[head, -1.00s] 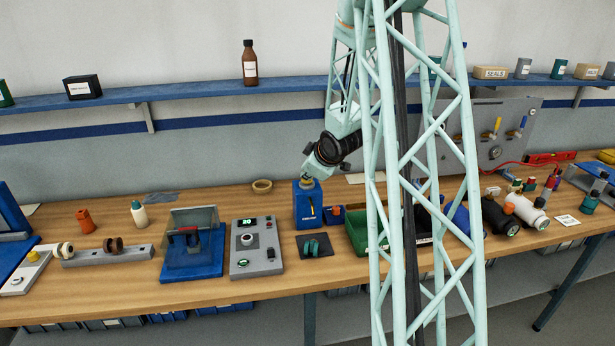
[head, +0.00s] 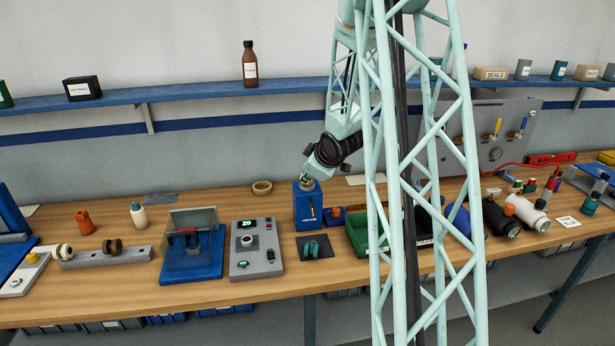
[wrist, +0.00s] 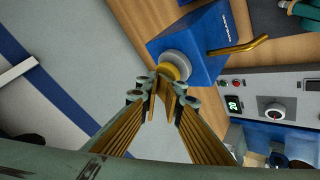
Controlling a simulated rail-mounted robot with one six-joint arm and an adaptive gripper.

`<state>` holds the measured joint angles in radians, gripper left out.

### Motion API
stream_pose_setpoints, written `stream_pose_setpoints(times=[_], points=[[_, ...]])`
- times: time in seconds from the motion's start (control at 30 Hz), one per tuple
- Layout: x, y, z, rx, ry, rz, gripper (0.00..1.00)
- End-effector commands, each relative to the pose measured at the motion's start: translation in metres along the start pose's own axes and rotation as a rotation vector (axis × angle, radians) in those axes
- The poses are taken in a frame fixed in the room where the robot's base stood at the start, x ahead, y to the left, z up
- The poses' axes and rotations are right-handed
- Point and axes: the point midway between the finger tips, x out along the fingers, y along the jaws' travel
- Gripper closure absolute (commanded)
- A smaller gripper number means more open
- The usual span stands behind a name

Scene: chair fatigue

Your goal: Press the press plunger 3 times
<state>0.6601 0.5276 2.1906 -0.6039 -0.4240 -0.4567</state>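The press is a blue box (head: 308,210) with a brass lever on its front, standing near the middle of the bench. In the wrist view, its plunger (wrist: 174,66) is a round grey cap with a yellow collar on top of the blue press body (wrist: 210,45). My gripper (head: 306,182) points down at the top of the press. In the wrist view, the fingers of my gripper (wrist: 164,86) come together at their tips and hold nothing. The tips overlap the plunger's edge in the picture. I cannot tell whether they touch it or how far it is pressed.
A grey control box (head: 256,262) with a green display stands left of the press. A dark mat (head: 318,256) with green parts lies in front of it. A green bin (head: 358,234) stands to the right. A tape ring (head: 262,187) lies behind.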

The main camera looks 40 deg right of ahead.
Motion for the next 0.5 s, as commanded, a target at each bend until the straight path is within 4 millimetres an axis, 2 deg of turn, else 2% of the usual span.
stream_pose_setpoints(times=[0.03,0.5], points=[[0.004,-0.011,0.011,0.005,-0.018,-0.017,1.00],[-0.011,0.002,-0.001,0.005,-0.016,-0.014,1.00]])
